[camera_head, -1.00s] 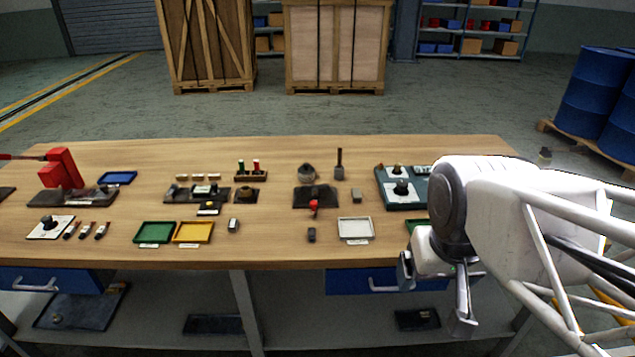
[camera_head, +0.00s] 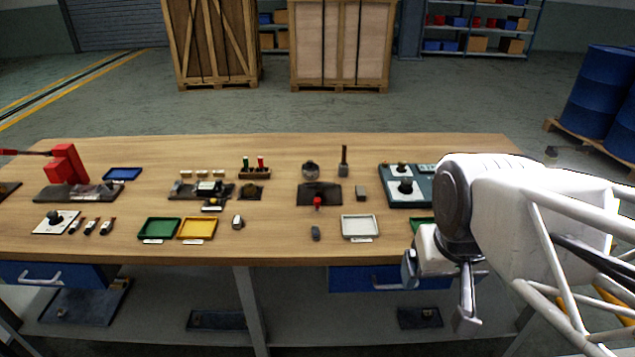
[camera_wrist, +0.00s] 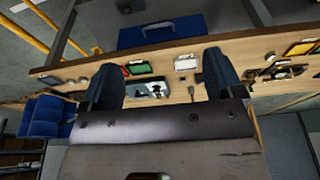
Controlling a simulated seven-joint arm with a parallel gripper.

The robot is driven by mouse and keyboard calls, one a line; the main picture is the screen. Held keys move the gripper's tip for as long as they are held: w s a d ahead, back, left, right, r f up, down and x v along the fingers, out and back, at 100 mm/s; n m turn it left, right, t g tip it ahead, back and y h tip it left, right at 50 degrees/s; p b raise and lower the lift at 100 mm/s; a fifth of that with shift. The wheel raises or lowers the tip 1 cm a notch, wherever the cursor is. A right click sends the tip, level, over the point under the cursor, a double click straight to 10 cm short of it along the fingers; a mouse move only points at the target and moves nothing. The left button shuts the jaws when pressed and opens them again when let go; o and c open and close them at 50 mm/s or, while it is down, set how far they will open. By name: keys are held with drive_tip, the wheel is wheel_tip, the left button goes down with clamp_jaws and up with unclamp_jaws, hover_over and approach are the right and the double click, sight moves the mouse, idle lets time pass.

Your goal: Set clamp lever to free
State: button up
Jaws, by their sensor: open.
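No part is legibly marked as the clamp lever, so I cannot tell for certain which one it is. A small red-tipped part (camera_head: 317,203) stands at the front of a dark block (camera_head: 330,190) in the middle of the bench. A larger red fixture (camera_head: 68,165) with a long handle stands at the far left. A teal board (camera_head: 420,198) with black knobs on white plates lies at the right, and it also shows between my fingers in the wrist view (camera_wrist: 148,90). My gripper (camera_head: 438,290) is open and empty, in front of the bench's right front edge, apart from everything.
Green (camera_head: 159,229), yellow (camera_head: 198,228) and white (camera_head: 360,227) trays lie along the front of the wooden bench (camera_head: 280,250). A dark upright post (camera_head: 344,160) stands behind the middle. Blue drums (camera_head: 605,95) stand on the floor at right. Bare wood lies between the fixtures.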

drive_tip(key=shift+w, duration=0.15)
drive_tip(key=c, duration=0.5)
drive_tip(key=shift+w+r, duration=0.15)
drive_tip(key=shift+w, duration=0.15)
drive_tip(key=shift+c, duration=0.6)
drive_tip(key=m+g, duration=0.1)
drive_tip(key=g, duration=0.2)
hover_over(317, 200)
drive_tip(key=f, duration=1.3)
drive_tip(key=shift+s+d+f, duration=0.1)
drive_tip(key=shift+s+d, duration=0.15)
drive_tip(key=shift+d, duration=0.05)
drive_tip(key=shift+w+a+f, duration=0.25)
drive_tip(key=shift+w+f, duration=0.15)
drive_tip(key=shift+f, duration=3.9)
